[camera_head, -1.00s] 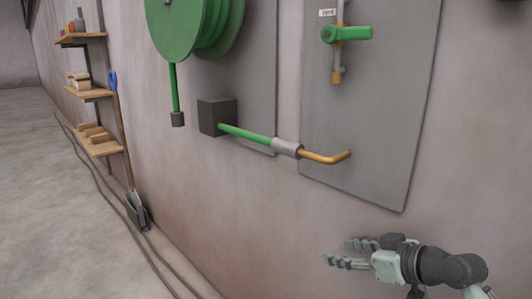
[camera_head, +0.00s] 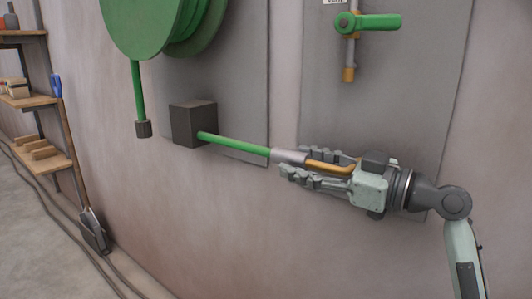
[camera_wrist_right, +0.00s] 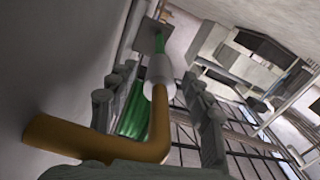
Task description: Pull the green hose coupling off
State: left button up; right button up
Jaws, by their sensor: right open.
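The green hose (camera_head: 235,145) runs from a dark box on the wall to a grey cylindrical coupling (camera_head: 287,157). The coupling sits at the end of a bent orange-brown pipe (camera_head: 325,167) that comes out of the wall panel. My right gripper (camera_head: 292,163) is open, with one finger on each side of the pipe and the near end of the coupling. In the right wrist view the coupling (camera_wrist_right: 160,70) lies ahead between the two open fingers, with the pipe (camera_wrist_right: 158,125) nearer the camera. Contact cannot be told. My left gripper is out of view.
The dark box (camera_head: 198,124) juts from the wall left of the coupling. Above are a green reel (camera_head: 150,25) with a hanging hose end (camera_head: 143,128) and a green valve handle (camera_head: 380,22). Shelves (camera_head: 35,165) and a shovel (camera_head: 92,230) stand far left. The wall below is clear.

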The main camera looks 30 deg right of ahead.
aim_at(274, 156)
jog(key=p+x, duration=0.1)
jog(key=x, duration=0.4)
jog(key=shift+w, duration=0.1)
jog(key=shift+w+a, duration=0.25)
jog(key=shift+w, duration=0.3)
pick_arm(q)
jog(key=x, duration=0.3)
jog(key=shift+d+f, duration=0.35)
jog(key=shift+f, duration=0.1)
pick_arm(e)
grip_shut()
